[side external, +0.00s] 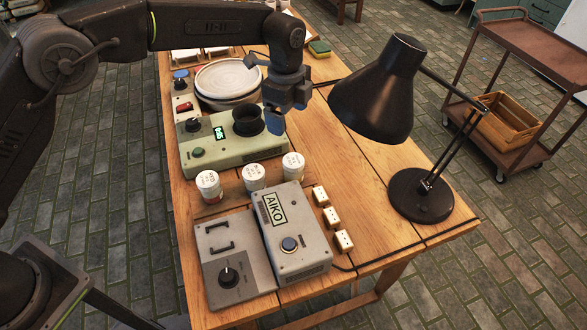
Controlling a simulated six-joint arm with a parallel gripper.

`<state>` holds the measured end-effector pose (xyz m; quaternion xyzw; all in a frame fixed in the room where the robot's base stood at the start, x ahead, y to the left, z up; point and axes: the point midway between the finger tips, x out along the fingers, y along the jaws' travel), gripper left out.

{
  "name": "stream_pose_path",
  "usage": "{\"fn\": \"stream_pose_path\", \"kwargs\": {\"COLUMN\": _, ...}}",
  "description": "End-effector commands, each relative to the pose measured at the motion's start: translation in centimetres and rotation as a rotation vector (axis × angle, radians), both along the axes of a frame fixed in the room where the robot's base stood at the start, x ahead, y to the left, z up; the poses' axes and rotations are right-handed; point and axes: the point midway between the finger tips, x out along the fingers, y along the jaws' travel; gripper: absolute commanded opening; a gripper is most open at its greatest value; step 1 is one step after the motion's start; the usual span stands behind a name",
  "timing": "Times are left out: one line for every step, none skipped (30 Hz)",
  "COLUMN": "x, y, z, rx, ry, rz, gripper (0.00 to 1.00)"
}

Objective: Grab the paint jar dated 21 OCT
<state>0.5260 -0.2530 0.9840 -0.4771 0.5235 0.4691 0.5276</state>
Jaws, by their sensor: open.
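Three small paint jars with white lids stand in a row on the wooden table: a left jar (208,186), a middle jar (254,177) and a right jar (293,165). Their lids carry dark writing too small to read, so I cannot tell which is dated 21 OCT. My gripper (277,119) is open, with nothing visible in it. It points down above and beyond the right jar, close to the black round cup of the green device. It appears apart from all three jars.
A green device (213,158) with a small display stands behind the jars, and stacked plates (228,78) stand behind it. A grey AIKO box (297,240) and a grey knob box (236,265) are in front. A black lamp (375,95) stands right, near small white-faced blocks (331,216).

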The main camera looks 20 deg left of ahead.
Motion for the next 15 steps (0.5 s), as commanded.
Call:
{"fn": "stream_pose_path", "kwargs": {"x": 0.2, "y": -0.4, "z": -0.8, "rx": 0.003, "ry": 0.007, "rz": -0.025, "gripper": 0.86}}
{"fn": "stream_pose_path", "kwargs": {"x": 0.2, "y": -0.6, "z": -1.1, "rx": 0.003, "ry": 0.009, "rz": -0.035, "gripper": 0.86}}
{"fn": "stream_pose_path", "kwargs": {"x": 0.2, "y": -0.7, "z": -1.5, "rx": 0.005, "ry": 0.011, "rz": -0.045, "gripper": 0.86}}
{"fn": "stream_pose_path", "kwargs": {"x": 0.3, "y": -0.8, "z": -1.8, "rx": 0.005, "ry": 0.013, "rz": -0.05, "gripper": 0.86}}
{"fn": "stream_pose_path", "kwargs": {"x": 0.3, "y": -0.8, "z": -2.1, "rx": 0.006, "ry": 0.014, "rz": -0.053, "gripper": 0.86}}
{"fn": "stream_pose_path", "kwargs": {"x": 0.2, "y": -0.8, "z": -2.6, "rx": 0.006, "ry": 0.016, "rz": -0.054, "gripper": 0.86}}
{"fn": "stream_pose_path", "kwargs": {"x": 0.3, "y": -0.8, "z": -3.1, "rx": 0.006, "ry": 0.015, "rz": -0.054, "gripper": 0.86}}
{"fn": "stream_pose_path", "kwargs": {"x": 0.2, "y": -0.8, "z": -3.6, "rx": 0.006, "ry": 0.016, "rz": -0.054, "gripper": 0.86}}
{"fn": "stream_pose_path", "kwargs": {"x": 0.2, "y": -0.8, "z": -4.4, "rx": 0.006, "ry": 0.016, "rz": -0.053, "gripper": 0.86}}
{"fn": "stream_pose_path", "kwargs": {"x": 0.2, "y": -0.8, "z": -5.0, "rx": 0.006, "ry": 0.016, "rz": -0.053, "gripper": 0.86}}
{"fn": "stream_pose_path", "kwargs": {"x": 0.2, "y": -0.8, "z": -5.7, "rx": 0.006, "ry": 0.017, "rz": -0.052, "gripper": 0.86}}
{"fn": "stream_pose_path", "kwargs": {"x": 0.2, "y": -0.8, "z": -6.4, "rx": 0.006, "ry": 0.016, "rz": -0.052, "gripper": 0.86}}
{"fn": "stream_pose_path", "kwargs": {"x": 0.2, "y": -0.8, "z": -7.0, "rx": 0.006, "ry": 0.017, "rz": -0.051, "gripper": 0.86}}
{"fn": "stream_pose_path", "kwargs": {"x": 0.2, "y": -0.8, "z": -7.5, "rx": 0.006, "ry": 0.016, "rz": -0.051, "gripper": 0.86}}
{"fn": "stream_pose_path", "kwargs": {"x": 0.2, "y": -0.8, "z": -8.2, "rx": 0.006, "ry": 0.014, "rz": -0.051, "gripper": 0.86}}
